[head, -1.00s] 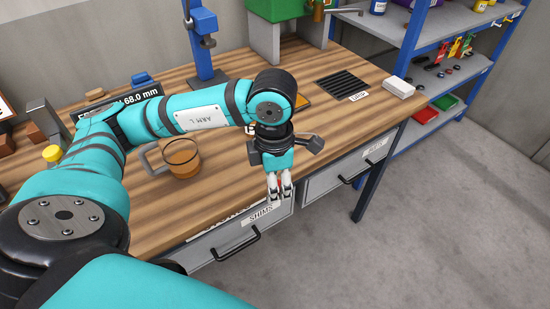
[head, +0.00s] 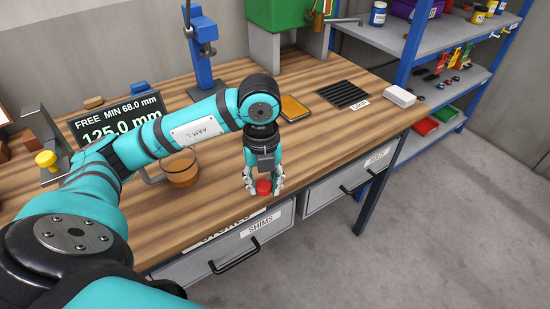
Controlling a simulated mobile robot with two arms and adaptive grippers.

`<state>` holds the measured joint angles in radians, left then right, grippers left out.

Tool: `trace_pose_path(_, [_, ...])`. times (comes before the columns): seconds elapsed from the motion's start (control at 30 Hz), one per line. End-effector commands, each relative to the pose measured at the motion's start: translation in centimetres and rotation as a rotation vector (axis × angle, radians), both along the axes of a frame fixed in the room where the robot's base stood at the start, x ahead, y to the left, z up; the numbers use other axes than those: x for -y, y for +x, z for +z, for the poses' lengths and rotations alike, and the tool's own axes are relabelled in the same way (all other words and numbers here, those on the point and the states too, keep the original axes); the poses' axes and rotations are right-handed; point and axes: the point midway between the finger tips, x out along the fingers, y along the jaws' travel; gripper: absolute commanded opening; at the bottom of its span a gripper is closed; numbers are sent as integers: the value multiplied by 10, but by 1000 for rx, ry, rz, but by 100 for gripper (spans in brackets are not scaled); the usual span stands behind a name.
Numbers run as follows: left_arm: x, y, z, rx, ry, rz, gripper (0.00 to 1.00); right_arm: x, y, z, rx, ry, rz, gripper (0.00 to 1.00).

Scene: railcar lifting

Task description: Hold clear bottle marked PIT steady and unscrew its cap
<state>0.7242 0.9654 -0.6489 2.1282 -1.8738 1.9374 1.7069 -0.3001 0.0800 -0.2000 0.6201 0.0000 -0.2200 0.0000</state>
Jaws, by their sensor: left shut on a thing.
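My left gripper (head: 264,180) is over the front edge of the workbench, above the SHIMS drawer, with its fingers pointing down. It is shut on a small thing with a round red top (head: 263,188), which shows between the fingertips. The red part looks like a cap. I see no clear bottle body or PIT marking; the fingers and the view angle may hide them. My right gripper is not in view.
On the wooden workbench (head: 215,208) stand an amber mug (head: 181,170), a display (head: 118,120), an orange-yellow tray (head: 293,108), a black grille (head: 343,94) and a white block (head: 399,97). A blue shelf (head: 412,42) stands at right. The floor at right is clear.

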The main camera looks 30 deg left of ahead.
Motion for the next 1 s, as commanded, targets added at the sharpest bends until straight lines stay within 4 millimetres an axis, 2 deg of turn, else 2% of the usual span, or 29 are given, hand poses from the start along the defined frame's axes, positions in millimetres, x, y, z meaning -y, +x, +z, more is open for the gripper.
trace_pose_path(0.03, [-5, 14, 3, -1, -2, 5, 0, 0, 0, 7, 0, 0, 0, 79])
trace_pose_path(0.3, [-33, 80, -4, 0, -3, 2, 0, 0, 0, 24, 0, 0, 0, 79])
trace_pose_path(0.47, [-44, 107, -8, 1, -2, -1, 0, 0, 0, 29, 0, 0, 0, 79])
trace_pose_path(0.67, [-49, 118, -13, -1, 0, -5, 0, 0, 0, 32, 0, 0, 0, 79])
trace_pose_path(0.9, [-49, 117, -40, -3, 0, -4, 0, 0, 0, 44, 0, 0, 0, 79])
trace_pose_path(1.0, [-50, 118, -46, 0, 0, -4, 0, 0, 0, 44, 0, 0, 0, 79])
